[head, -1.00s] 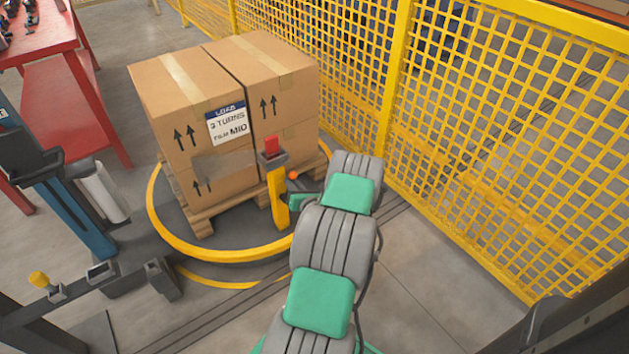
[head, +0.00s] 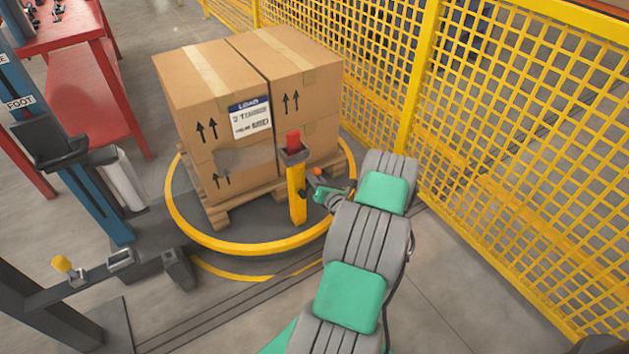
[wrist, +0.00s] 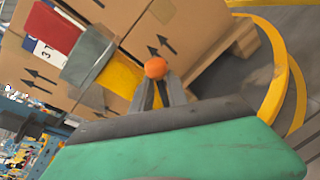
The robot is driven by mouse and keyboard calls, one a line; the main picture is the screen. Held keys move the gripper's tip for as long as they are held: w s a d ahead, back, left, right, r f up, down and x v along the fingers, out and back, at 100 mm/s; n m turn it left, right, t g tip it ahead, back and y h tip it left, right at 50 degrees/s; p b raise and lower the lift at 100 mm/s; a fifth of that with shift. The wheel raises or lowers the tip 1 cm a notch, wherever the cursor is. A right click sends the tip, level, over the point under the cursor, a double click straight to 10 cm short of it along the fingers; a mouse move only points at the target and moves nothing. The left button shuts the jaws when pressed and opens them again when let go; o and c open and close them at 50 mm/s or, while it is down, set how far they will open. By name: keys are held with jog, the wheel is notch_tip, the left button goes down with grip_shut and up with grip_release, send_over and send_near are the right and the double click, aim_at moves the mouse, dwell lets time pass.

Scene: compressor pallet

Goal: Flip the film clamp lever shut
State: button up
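The yellow clamp post (head: 297,193) with a grey head and red top (head: 293,141) stands at the turntable's near right side. An orange ball knob (head: 318,171), apparently the lever's end, shows just right of the post; its arm is mostly hidden. In the wrist view the knob (wrist: 156,68) appears right at the tips of my gripper (wrist: 159,88), with the grey clamp head (wrist: 88,57) to its left. My gripper's two grey fingers show a narrow gap between them. I cannot tell whether they touch the knob. In the head view my gripper (head: 316,184) is close beside the post.
Large cartons (head: 215,120) sit on a wooden pallet (head: 213,213) on the round turntable with a yellow rim (head: 250,246). A yellow mesh fence (head: 510,130) runs close along the right. A blue mast (head: 98,200) and a red bench (head: 85,95) stand at left.

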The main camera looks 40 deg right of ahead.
jog(key=shift+o, duration=1.4)
jog(key=shift+d+r, duration=0.3)
jog(key=shift+r, duration=0.05)
jog(key=shift+o, duration=0.2)
jog(key=shift+s+a+f, duration=0.1)
jog(key=shift+a+f, duration=0.05)
jog(key=shift+f, duration=0.05)
jog(key=p+v, duration=0.1)
jog(key=v, duration=0.6)
jog(key=shift+s, duration=0.4)
jog(key=shift+w+a+r, duration=0.1)
jog(key=shift+a+r, duration=0.05)
